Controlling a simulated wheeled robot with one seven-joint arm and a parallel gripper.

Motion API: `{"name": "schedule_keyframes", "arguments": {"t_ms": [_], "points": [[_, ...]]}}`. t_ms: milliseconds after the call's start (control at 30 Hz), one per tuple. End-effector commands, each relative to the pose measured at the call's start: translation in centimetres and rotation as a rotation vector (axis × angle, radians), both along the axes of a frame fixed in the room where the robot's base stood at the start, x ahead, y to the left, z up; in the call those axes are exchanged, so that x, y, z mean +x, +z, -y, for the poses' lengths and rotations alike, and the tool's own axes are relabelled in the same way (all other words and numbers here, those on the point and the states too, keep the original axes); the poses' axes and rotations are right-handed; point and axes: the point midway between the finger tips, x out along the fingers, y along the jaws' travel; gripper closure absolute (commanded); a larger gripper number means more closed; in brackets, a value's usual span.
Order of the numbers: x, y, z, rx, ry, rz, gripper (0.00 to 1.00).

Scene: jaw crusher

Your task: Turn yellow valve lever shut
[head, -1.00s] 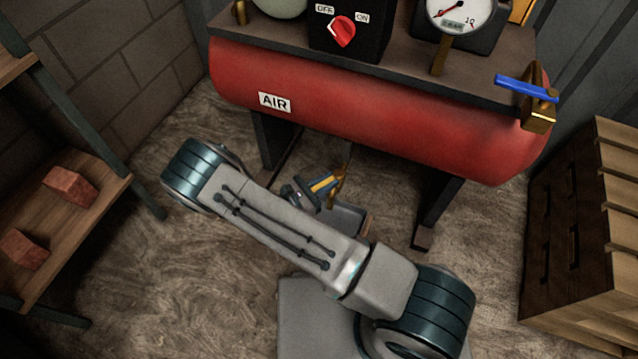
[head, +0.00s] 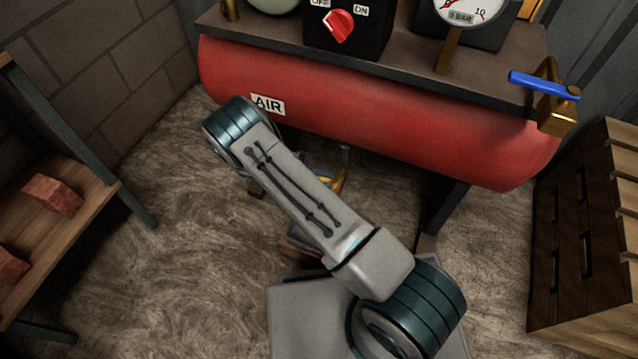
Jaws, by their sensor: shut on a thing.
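The yellow valve lever (head: 337,182) shows as a small yellow piece under the red air tank (head: 370,115), just right of my forearm. Most of the valve is hidden behind my arm. My gripper (head: 319,175) is almost wholly hidden by the forearm; only a small blue-grey bit shows, touching the yellow piece. It is shut on the lever, as far as this sliver shows. The lever's exact angle cannot be told.
A blue lever (head: 543,86) on a brass valve sits at the tank's right end. A red knob (head: 338,25) and a gauge (head: 468,10) are above. A shelf with bricks (head: 52,195) stands left, a wooden crate (head: 590,235) right. The floor at left is clear.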

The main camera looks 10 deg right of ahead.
Motion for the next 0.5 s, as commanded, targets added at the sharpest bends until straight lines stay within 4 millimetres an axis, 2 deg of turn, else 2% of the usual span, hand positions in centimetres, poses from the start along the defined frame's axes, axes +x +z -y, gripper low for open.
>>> {"name": "schedule_keyframes", "arguments": {"t_ms": [200,500], "points": [[0.31,-0.15,0.01,0.004,-0.098,0.001,1.00],[0.43,-0.02,0.10,0.003,-0.146,0.000,1.00]]}}
